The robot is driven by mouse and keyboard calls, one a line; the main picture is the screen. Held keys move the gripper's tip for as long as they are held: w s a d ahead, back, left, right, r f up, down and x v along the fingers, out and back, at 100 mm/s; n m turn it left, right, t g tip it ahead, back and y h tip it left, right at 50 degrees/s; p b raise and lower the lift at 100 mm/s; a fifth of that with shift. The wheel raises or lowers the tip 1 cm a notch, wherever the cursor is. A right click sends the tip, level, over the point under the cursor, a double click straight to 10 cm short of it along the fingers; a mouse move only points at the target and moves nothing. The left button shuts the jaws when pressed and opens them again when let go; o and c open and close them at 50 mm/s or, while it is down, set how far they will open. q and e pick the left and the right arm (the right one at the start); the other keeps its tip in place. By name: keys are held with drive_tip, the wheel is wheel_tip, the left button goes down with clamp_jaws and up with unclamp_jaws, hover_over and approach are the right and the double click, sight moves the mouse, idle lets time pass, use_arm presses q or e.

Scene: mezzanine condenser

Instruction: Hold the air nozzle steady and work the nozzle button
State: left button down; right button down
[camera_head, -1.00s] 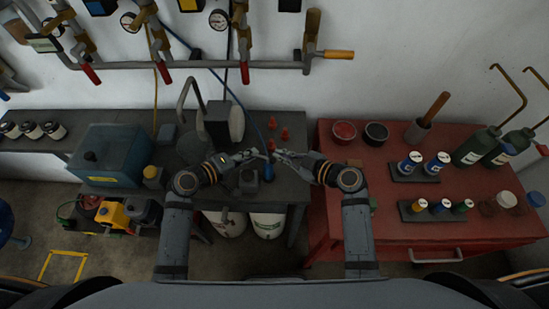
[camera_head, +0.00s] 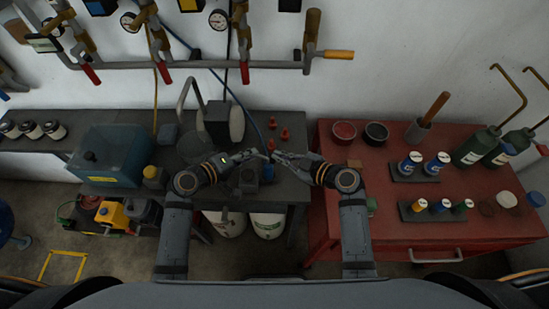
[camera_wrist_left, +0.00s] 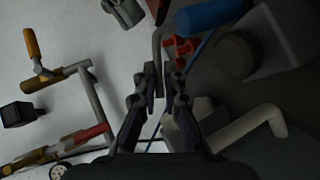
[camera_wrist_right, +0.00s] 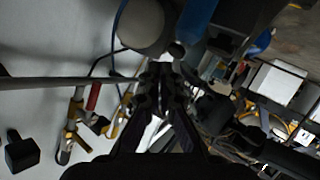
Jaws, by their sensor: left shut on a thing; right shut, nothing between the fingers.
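The air nozzle has a blue body (camera_wrist_left: 210,16) and a thin grey bent tube, seen close in the left wrist view. My left gripper (camera_wrist_left: 164,78) is shut on the grey tube. In the head view my left gripper (camera_head: 262,155) is over the dark bench. My right gripper (camera_head: 278,156) is just right of it, shut and empty. In the right wrist view the blue body (camera_wrist_right: 197,18) is beyond and slightly right of my shut right fingertips (camera_wrist_right: 160,74). I cannot make out the button clearly, nor whether the right fingertips touch the nozzle.
Small red pieces (camera_head: 285,134) stand on the dark bench behind the grippers. A blue bin (camera_head: 110,158) is at left. A red cart (camera_head: 400,236) with bottles and cans is at right. Pipes with gauges and valves (camera_head: 200,65) run along the wall.

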drive_tip(key=shift+a+f, duration=0.2)
drive_tip(key=shift+f, duration=0.25)
idle(0.7)
drive_tip(key=shift+r, duration=0.15)
drive_tip(key=shift+d+r, duration=0.45)
drive_tip(key=shift+r, duration=0.2)
drive_tip(key=shift+s+d+r, duration=0.1)
drive_tip(key=shift+d+r, duration=0.3)
drive_tip(key=shift+r, duration=0.35)
drive_tip(key=shift+s+d+r, duration=0.1)
drive_tip(key=shift+d+r, duration=0.35)
drive_tip(key=shift+r, duration=0.25)
drive_tip(key=shift+d+r, duration=0.4)
drive_tip(key=shift+r, duration=0.35)
idle(0.4)
drive_tip(key=d+r, duration=0.2)
drive_tip(key=r, duration=0.1)
drive_tip(key=shift+s+r, duration=0.1)
drive_tip(key=shift+a, duration=0.1)
